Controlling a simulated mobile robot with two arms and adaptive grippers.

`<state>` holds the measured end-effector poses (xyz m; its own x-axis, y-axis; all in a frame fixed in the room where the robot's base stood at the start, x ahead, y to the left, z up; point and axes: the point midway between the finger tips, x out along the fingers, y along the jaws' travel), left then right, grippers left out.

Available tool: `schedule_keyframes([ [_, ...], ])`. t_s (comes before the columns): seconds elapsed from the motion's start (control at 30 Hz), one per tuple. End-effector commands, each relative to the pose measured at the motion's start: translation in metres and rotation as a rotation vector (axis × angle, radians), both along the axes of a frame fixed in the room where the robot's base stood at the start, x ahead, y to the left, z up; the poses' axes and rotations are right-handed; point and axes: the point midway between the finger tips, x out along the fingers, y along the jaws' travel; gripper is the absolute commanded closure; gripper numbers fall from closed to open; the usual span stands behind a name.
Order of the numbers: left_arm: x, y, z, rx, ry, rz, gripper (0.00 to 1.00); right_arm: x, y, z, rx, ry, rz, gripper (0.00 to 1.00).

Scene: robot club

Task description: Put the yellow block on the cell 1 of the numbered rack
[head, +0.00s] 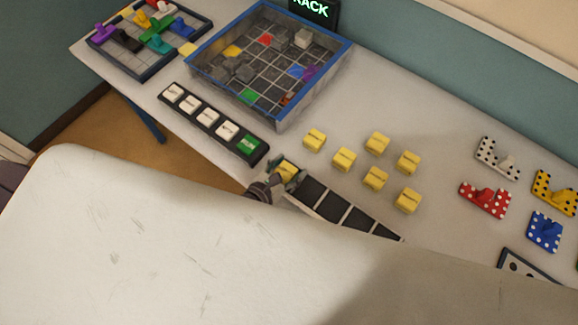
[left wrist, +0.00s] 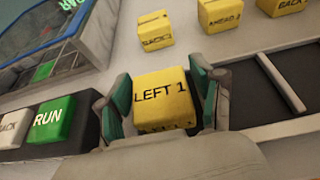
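My left gripper (head: 287,172) is at the left end of a rack with dark cells (head: 335,207) and pale dividers. The block also shows in the head view (head: 286,170), at the rack's end cell. I cannot tell whether it touches the cell floor. The rack's other cells in view look empty, also in the left wrist view (left wrist: 255,85). Cell numbers are not readable. My right gripper is out of view.
Several other yellow blocks (head: 376,179) stand on the table behind the rack. A key strip with a green RUN key (head: 248,144) lies just left of my gripper. A blue-rimmed grid tray (head: 318,88) is behind it. Dotted plates (head: 485,199) lie at right.

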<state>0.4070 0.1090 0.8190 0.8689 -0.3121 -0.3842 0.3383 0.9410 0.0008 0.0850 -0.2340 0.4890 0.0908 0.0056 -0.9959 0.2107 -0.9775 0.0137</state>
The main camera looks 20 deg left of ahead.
Motion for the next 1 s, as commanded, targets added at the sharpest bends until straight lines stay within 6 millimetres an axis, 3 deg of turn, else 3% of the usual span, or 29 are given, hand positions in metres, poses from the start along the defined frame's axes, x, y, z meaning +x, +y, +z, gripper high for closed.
schedule_keyframes([
  [0.4, -0.002, 0.001, 0.005, 0.0, 0.0, 0.0, 0.24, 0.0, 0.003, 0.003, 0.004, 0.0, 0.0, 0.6],
  [0.8, -0.071, 0.025, 0.032, 0.001, 0.003, -0.001, 0.24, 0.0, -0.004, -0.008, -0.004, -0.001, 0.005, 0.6],
  [1.0, -0.096, 0.034, 0.044, 0.001, 0.001, -0.001, 0.24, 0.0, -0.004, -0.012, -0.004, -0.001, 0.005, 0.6],
])
